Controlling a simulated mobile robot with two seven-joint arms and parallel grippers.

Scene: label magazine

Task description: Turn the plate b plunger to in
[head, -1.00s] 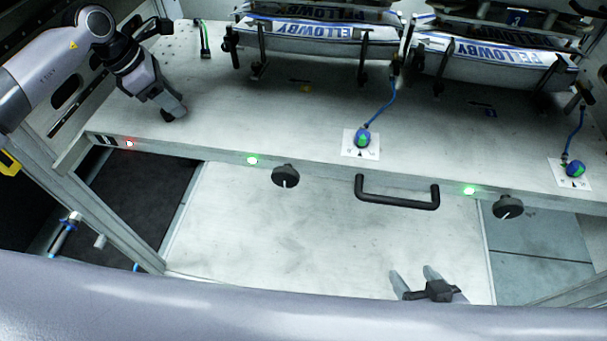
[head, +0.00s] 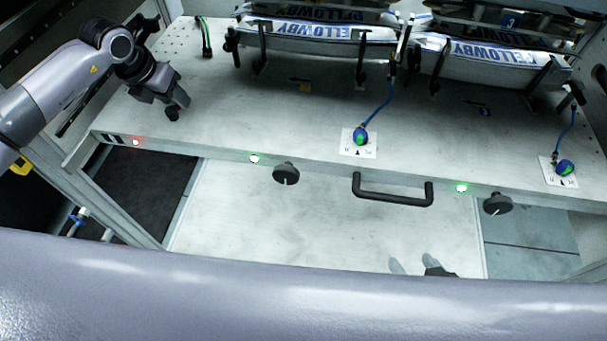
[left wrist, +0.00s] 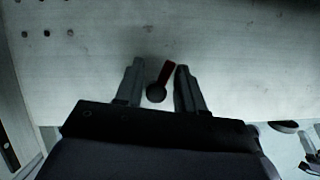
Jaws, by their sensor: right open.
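A dark round knob with a red bar (left wrist: 157,93) shows between the fingers of my left gripper (left wrist: 156,72) in the left wrist view. The fingers are apart, one on each side of it; touching cannot be told. In the head view, my left gripper (head: 175,101) is low over the left part of the table, with a dark round end (head: 172,114) at its tips. Two blue-green knobs (head: 360,136) and (head: 565,168) sit on white marked cards. I cannot read which one, if any, is plate b's. My right gripper (head: 413,266) is open and empty, partly hidden at the bottom.
The pale table (head: 300,115) is mostly clear in the middle. Stacks of printed magazines (head: 320,36) stand in holders at the back. A black handle (head: 393,190), black dials (head: 286,173) and lit lamps (head: 254,159) line the front edge.

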